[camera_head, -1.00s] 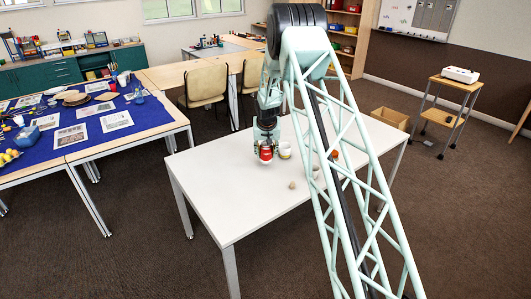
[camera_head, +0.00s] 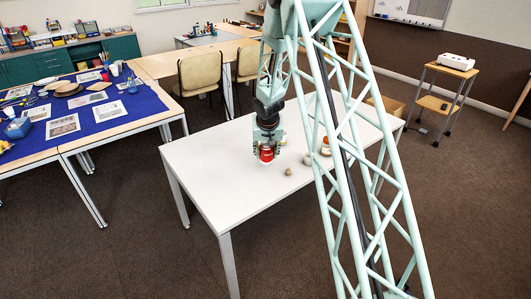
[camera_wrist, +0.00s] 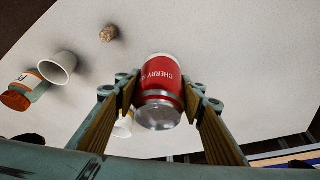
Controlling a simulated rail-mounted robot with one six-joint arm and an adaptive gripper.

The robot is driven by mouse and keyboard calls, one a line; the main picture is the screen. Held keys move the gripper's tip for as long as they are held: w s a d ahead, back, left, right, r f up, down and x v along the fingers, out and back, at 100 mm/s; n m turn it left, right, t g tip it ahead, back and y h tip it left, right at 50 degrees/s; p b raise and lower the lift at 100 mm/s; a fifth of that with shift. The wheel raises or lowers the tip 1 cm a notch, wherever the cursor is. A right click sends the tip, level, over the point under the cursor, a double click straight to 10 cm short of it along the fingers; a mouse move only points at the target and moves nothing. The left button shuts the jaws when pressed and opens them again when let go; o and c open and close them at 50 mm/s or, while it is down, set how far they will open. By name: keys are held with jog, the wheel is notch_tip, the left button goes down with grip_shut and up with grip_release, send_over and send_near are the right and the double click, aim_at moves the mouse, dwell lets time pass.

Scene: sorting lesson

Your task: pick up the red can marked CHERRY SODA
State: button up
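The red can marked CHERRY SODA (camera_head: 266,154) is between the fingers of my gripper (camera_head: 266,147), over the white table (camera_head: 225,190). In the wrist view the can (camera_wrist: 162,85) shows part of its white lettering and a silver end towards the camera. Both fingers of my gripper (camera_wrist: 160,98) press close against its sides, so the gripper is shut on it. I cannot tell whether the can's far end touches the table.
A small beige lump (camera_wrist: 108,33), a white cup (camera_wrist: 57,67) and an orange-and-white jar (camera_wrist: 22,90) are on the table. Another whitish thing (camera_wrist: 123,126) is partly hidden behind a finger. The table's left and front parts are clear.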

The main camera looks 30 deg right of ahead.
jog(key=shift+s+a, duration=0.1)
jog(key=shift+s, duration=0.15)
jog(key=shift+r, duration=0.1)
dwell(0.6)
